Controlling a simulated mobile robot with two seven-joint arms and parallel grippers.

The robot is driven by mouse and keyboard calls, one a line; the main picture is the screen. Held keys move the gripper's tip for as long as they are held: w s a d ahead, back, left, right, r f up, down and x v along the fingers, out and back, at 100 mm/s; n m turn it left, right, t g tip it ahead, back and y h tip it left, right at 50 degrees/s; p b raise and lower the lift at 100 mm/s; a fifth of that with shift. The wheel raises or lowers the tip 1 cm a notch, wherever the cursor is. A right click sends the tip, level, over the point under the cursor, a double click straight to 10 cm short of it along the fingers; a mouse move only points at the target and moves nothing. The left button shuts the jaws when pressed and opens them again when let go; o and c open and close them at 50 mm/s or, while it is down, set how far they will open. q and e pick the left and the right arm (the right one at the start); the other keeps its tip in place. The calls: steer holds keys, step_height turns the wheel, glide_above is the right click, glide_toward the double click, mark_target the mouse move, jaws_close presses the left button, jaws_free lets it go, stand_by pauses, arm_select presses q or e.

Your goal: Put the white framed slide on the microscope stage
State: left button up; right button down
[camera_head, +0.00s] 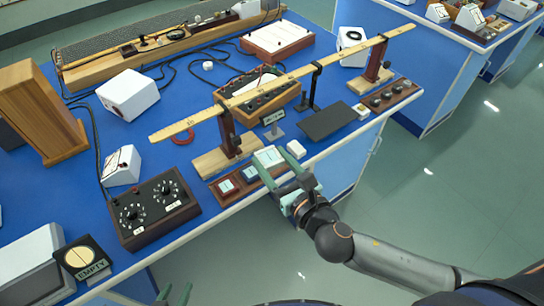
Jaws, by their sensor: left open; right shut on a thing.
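My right gripper (275,164) is over the front edge of the blue bench, shut on a pale framed slide (268,156). The slide sticks out past its green fingertips, over or just above a brown wooden rack (216,198). I cannot tell whether it still touches the rack. Two more light-framed slides (226,186) lie in the rack to its left. My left gripper (176,292) is open and empty at the bottom edge, only its fingertips showing. A black unit (95,251) at lower left has a pale round disc and the label EMPTY; I cannot tell whether it is the microscope stage.
A long wooden ruler (290,78) on stands crosses above the bench behind the rack. A black dial box (155,209) stands left of the rack. A dark flat plate (327,121) lies to the right. The floor in front is clear.

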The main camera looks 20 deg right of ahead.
steer(key=shift+n+g+y, duration=0.4)
steer(key=shift+n+y, duration=0.3)
steer(key=shift+y, duration=0.1)
steer(key=a+f, duration=0.3)
steer(key=shift+s+a+f, duration=0.1)
steer(key=shift+s+a, duration=0.1)
